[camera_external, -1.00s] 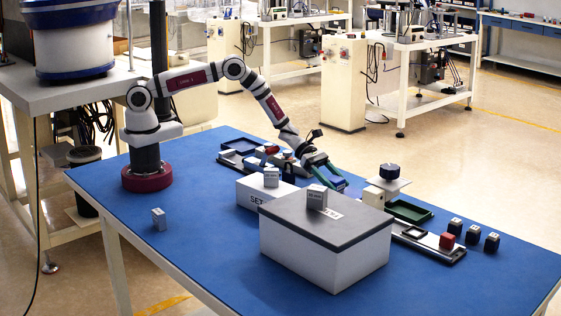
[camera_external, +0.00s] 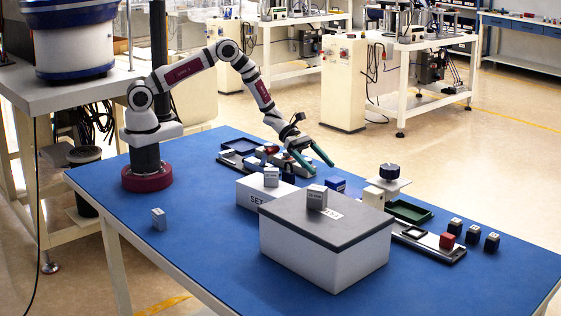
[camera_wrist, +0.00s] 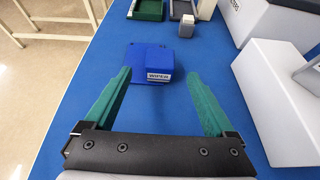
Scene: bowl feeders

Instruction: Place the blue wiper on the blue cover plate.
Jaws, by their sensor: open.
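The blue wiper (camera_wrist: 158,60), a block with a white "WIPER" label, sits on the right part of the flat blue cover plate (camera_wrist: 134,60) in the wrist view. In the external view the wiper (camera_external: 336,183) shows small behind the large box, and the plate is mostly hidden. My gripper (camera_wrist: 160,75) has green fingers spread wide and nothing between its pads. The wiper lies ahead of it, between the lines of the fingers. In the external view my gripper (camera_external: 322,167) is raised above the table, behind and apart from the wiper.
A large white box with a grey lid (camera_external: 325,245) and a "SET" box (camera_external: 245,194) stand in front. A green tray (camera_external: 408,211), a cream block (camera_external: 374,197) and a dark rail (camera_external: 430,244) lie to the right. The table's left front is mostly clear.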

